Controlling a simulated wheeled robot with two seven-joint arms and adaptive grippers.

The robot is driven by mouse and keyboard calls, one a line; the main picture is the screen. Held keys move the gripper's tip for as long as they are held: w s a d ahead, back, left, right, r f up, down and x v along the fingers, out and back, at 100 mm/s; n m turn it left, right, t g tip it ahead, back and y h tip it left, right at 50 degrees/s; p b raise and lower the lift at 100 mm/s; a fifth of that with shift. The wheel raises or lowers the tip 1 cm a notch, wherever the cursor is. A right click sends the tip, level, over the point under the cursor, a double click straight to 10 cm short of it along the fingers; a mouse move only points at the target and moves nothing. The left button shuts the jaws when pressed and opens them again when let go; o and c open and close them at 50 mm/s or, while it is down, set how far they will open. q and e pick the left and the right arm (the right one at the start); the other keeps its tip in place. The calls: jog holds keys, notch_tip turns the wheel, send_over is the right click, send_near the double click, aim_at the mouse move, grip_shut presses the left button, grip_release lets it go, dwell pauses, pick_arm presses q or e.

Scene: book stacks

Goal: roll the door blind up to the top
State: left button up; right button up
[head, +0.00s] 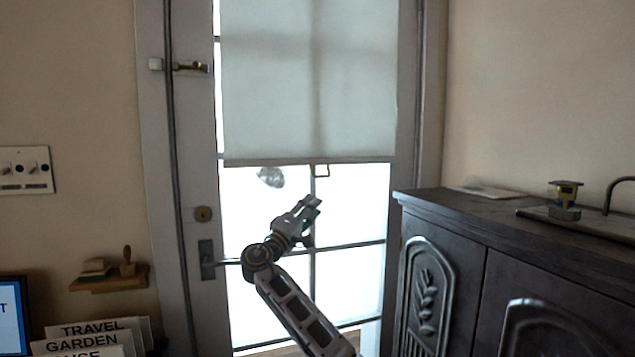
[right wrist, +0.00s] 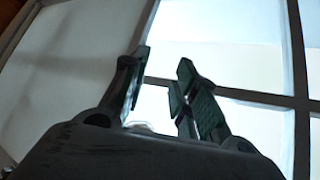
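The door blind (head: 308,85) is a pale sheet hanging over the upper part of the glazed door (head: 190,180). Its bottom edge is around the middle of the glass, with a small pull loop (head: 321,171) below it. My right gripper (head: 311,206) is in front of the glass, a little below and left of the loop. In the right wrist view its two fingers (right wrist: 162,95) are apart with nothing seen between them. The blind (right wrist: 75,60) seems to fill the left of that view. The loop is not clear there. My left gripper is not in view.
A dark carved cabinet (head: 480,265) stands at the right, close to the door. The door handle (head: 210,262) sticks out at the left of the glass. A small wall shelf (head: 110,284) and book signs (head: 95,337) are at the lower left.

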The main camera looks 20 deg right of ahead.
jog(key=d+f+n+h, duration=0.2)
jog(key=d+f, duration=0.3)
jog(key=shift+s+a+r+t+y, duration=0.15)
jog(key=shift+a+r+t+y, duration=0.45)
jog(key=shift+t, duration=0.85)
jog(key=shift+s+a+r+t+y, duration=0.25)
jog(key=shift+a+t+y, duration=0.35)
jog(key=shift+a+t, duration=0.6)
jog(key=shift+s+a+r+t+y, duration=0.1)
jog(key=shift+a+r+t+y, duration=0.45)
jog(key=shift+t, duration=1.1)
jog(key=shift+d, duration=0.1)
jog(key=shift+p+x, duration=0.3)
jog(key=shift+x, duration=6.55)
grip_shut()
